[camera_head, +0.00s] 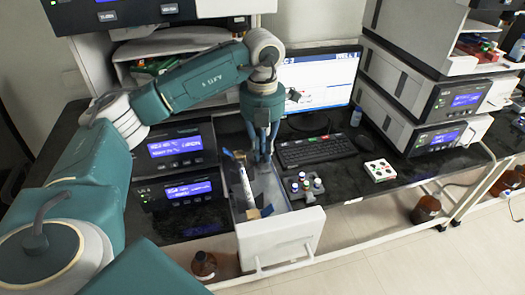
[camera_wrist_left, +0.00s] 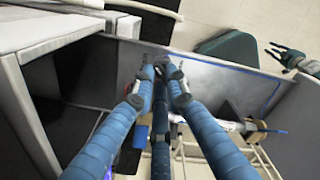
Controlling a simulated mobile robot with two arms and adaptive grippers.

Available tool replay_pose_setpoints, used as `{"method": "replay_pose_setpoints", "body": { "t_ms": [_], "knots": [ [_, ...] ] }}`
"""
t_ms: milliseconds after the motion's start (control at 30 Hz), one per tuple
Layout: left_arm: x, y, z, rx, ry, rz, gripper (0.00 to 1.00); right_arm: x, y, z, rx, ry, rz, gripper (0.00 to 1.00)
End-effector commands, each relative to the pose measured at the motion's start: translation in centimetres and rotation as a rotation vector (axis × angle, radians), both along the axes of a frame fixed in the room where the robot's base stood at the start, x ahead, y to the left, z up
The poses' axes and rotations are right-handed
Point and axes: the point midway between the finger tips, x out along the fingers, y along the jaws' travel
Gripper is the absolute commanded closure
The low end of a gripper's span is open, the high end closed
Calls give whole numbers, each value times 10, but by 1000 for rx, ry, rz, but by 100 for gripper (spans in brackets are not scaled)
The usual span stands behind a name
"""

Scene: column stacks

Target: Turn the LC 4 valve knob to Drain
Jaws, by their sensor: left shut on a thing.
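My left gripper (camera_head: 262,155) reaches down into the open white drawer (camera_head: 280,240) under the bench-top instruments.
Brown bottles (camera_head: 203,264) stand below the bench. Instruments with blue displays (camera_head: 176,146) are at left.

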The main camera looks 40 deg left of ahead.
Motion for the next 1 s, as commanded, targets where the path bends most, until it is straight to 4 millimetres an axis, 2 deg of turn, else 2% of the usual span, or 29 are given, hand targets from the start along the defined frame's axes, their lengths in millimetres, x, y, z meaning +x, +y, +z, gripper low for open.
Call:
{"method": "replay_pose_setpoints", "body": {
  "t_ms": [567, 600, 700, 1000],
  "knots": [
    [3, 0, 5, -3, -13, 38, 100, 0, 0, 0, 0, 0, 0, 68],
    [3, 0, 5, -3, -13, 38, 85, 0, 0, 0, 0, -1, 0, 68],
    [2, 0, 4, -2, -10, 37, 68, 0, 0, 0, 0, -1, 0, 68],
    [1, 0, 3, -2, -5, 35, 68, 0, -3, 0, -3, -1, 2, 68]
  ]
}}
